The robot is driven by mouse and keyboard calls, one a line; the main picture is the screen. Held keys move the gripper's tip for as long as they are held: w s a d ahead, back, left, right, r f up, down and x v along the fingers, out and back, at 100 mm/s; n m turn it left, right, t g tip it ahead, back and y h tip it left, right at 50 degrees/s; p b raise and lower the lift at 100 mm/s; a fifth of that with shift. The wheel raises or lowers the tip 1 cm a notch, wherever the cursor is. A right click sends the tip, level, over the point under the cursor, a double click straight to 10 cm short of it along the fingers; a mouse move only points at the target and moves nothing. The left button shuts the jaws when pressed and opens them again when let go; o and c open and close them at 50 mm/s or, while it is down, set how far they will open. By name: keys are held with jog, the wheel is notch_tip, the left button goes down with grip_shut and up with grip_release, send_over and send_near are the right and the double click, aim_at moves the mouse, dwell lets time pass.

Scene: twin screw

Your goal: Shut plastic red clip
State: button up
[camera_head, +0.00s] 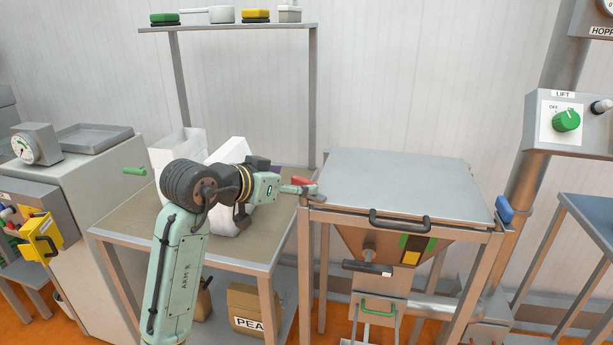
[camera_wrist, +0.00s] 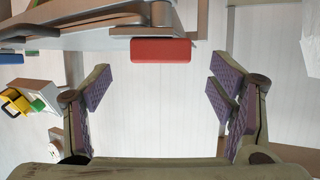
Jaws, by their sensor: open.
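The red clip (camera_head: 302,181) is at the left edge of the hopper's flat metal lid (camera_head: 400,180). In the wrist view the red clip (camera_wrist: 161,50) is a red block at the top centre, below the lid's edge. My gripper (camera_head: 290,190) is beside it on the left in the head view. In the wrist view my gripper (camera_wrist: 160,85) is open, with its padded fingers to either side of and below the red clip. Nothing is between the fingers. Touching cannot be made out. The clip's lower fixing is partly hidden.
A blue clip (camera_head: 505,210) is on the lid's right side. A black handle (camera_head: 400,222) is on the lid's front. A control box (camera_head: 570,122) is at right.

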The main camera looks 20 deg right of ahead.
aim_at(302, 181)
jog(key=p+x, duration=0.1)
jog(key=x, duration=0.4)
jog(key=shift+d, duration=0.1)
jog(key=shift+c, duration=0.6)
